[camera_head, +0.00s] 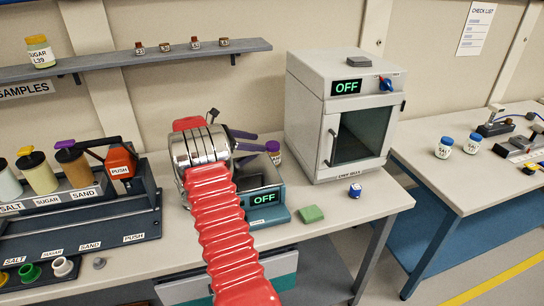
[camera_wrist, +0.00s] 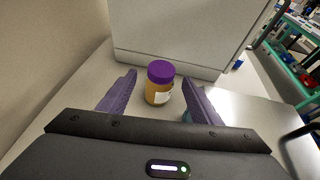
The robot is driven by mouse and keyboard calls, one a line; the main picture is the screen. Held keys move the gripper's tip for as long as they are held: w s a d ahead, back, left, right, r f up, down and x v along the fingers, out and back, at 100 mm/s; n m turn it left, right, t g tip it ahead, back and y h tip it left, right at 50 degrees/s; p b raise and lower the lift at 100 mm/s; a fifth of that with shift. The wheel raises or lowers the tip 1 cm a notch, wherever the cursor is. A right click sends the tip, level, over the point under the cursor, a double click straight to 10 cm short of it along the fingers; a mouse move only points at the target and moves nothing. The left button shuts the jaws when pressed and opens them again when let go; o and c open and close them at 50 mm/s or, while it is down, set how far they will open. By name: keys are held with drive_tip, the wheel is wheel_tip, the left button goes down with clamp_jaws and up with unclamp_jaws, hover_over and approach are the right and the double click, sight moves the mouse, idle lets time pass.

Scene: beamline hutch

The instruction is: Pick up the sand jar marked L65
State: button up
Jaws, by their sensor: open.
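A jar with a purple lid and tan contents (camera_wrist: 159,92) stands upright on the bench in the wrist view. It also shows in the head view (camera_head: 274,152), partly hidden behind my gripper. Its white label is turned aside and I cannot read a mark on it. My gripper (camera_wrist: 160,78) has its two purple fingers open, one on either side of the jar, with gaps showing. In the head view my gripper (camera_head: 262,142) reaches away at the back of the bench, above a device reading OFF.
A white oven (camera_head: 305,125) stands just beyond the jar. A green block (camera_head: 311,214) and a blue cube (camera_head: 355,190) lie in front. A dispenser rack (camera_head: 90,220) is at left. Two blue-lidded jars (camera_head: 444,148) stand on the right table; a yellow-lidded sugar jar (camera_head: 40,52) is on the shelf.

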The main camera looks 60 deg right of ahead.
sight(271, 144)
drive_tip(key=shift+s, duration=0.1)
drive_tip(key=shift+x, duration=2.65)
drive_tip(key=shift+a, duration=0.1)
clamp_jaws()
